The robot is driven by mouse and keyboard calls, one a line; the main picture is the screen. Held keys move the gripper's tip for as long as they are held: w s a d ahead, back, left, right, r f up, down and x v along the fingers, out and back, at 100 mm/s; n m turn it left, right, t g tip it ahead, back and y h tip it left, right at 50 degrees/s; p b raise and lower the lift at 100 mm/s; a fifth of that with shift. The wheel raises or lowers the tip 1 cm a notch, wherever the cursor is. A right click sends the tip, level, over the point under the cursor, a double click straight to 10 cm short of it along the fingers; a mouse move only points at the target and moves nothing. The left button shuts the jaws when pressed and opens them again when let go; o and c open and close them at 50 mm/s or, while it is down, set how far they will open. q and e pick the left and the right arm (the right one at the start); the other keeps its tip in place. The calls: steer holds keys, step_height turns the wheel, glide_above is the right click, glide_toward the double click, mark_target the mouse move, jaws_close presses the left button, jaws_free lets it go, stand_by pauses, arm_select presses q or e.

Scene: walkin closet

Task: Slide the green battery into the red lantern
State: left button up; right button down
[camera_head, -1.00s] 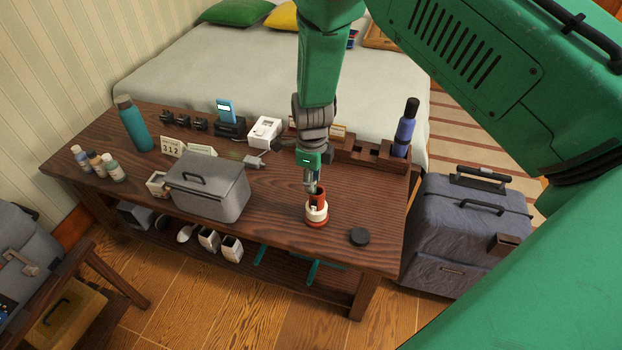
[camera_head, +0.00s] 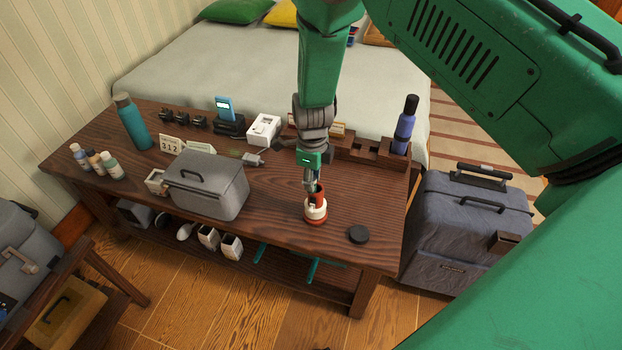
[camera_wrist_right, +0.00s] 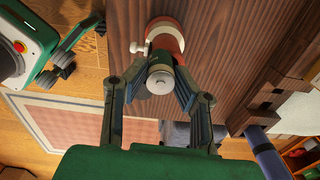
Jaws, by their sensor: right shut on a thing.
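The red lantern (camera_head: 316,212), with a white band and a reddish open top, stands upright near the front edge of the table. It also shows in the right wrist view (camera_wrist_right: 166,32). My right gripper (camera_head: 310,184) points down just above and at the lantern's top. My left gripper is not in view.
A black round disc (camera_head: 358,234) lies right of the lantern. A grey lidded box (camera_head: 208,186) stands to the left. A wooden block rack (camera_head: 362,150) with a blue bottle (camera_head: 405,126) is behind on the right. The wooden table (camera_head: 270,212) is clear between box and lantern.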

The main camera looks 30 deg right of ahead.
steer(key=shift+s+d+f, duration=0.15)
steer(key=shift+s+d, duration=0.05)
steer(key=shift+s, duration=0.05)
steer(key=shift+d, duration=0.5)
steer(key=shift+f, duration=0.1)
stand_by(0.6)
steer(key=c, duration=0.8)
jaws_free()
steer(key=shift+w, duration=0.15)
steer(key=shift+c, duration=0.2)
step_height(320, 180, up, 8)
steer(key=p, duration=0.7)
